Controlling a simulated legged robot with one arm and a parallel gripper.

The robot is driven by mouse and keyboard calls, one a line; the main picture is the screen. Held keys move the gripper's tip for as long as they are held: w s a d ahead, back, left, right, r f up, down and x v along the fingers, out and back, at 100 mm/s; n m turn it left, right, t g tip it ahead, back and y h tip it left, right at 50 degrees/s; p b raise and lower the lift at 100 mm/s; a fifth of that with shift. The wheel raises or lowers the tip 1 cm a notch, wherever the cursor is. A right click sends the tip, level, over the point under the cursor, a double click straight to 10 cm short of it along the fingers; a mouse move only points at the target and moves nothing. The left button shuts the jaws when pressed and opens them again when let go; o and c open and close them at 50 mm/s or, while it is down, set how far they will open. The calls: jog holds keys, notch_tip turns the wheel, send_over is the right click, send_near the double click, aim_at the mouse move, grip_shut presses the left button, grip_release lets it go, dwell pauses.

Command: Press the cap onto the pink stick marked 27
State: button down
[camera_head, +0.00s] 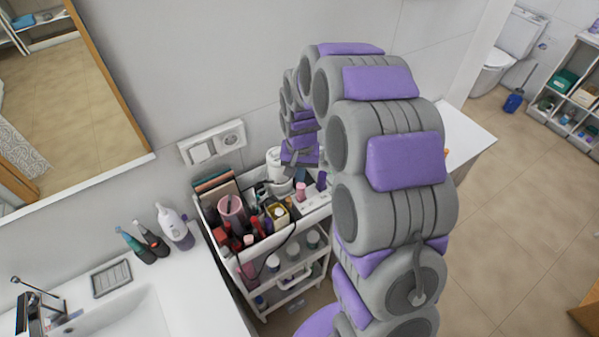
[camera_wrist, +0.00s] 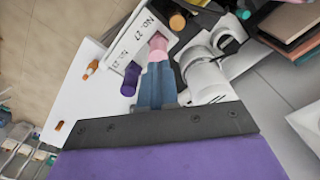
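The pink stick (camera_wrist: 158,47) lies just beyond my fingertips in the wrist view, beside a white label reading "No. 27". It also shows in the head view (camera_head: 301,190) at the right end of the cart top. Whether its cap is a separate piece or fully seated cannot be made out. My gripper (camera_wrist: 156,65) has its two blue-grey fingers side by side with no clear gap, pointing at the pink stick and overlapping its near end. Whether they touch it cannot be told. A purple stick (camera_wrist: 130,79) stands beside the fingers, near the "No. 23" label.
The white cart (camera_head: 236,262) holds a crowded bin with a pink tumbler (camera_head: 233,216), bottles and a cable. A white appliance (camera_wrist: 203,75) stands close to my fingers. An orange stick (camera_wrist: 177,21) is nearby. A wall socket (camera_head: 231,138) is behind.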

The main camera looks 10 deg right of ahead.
aim_at(300, 186)
jog(key=shift+f+b, duration=0.5)
jog(key=shift+f, duration=1)
jog(key=shift+r, duration=0.15)
jog(key=shift+r+p, duration=0.75)
jog(key=shift+r, duration=2.65)
jog(key=shift+s, duration=0.1)
jog(key=s+f+n+g+b, duration=0.1)
jog(key=s+f+n+b, duration=0.2)
jog(key=s+b, duration=1.1)
jog(key=s+f, duration=0.1)
jog(key=s, duration=1.9)
jog(key=shift+d+n+g+b, duration=0.15)
jog(key=shift+n+g+b, duration=0.15)
jog(key=shift+n+g, duration=0.1)
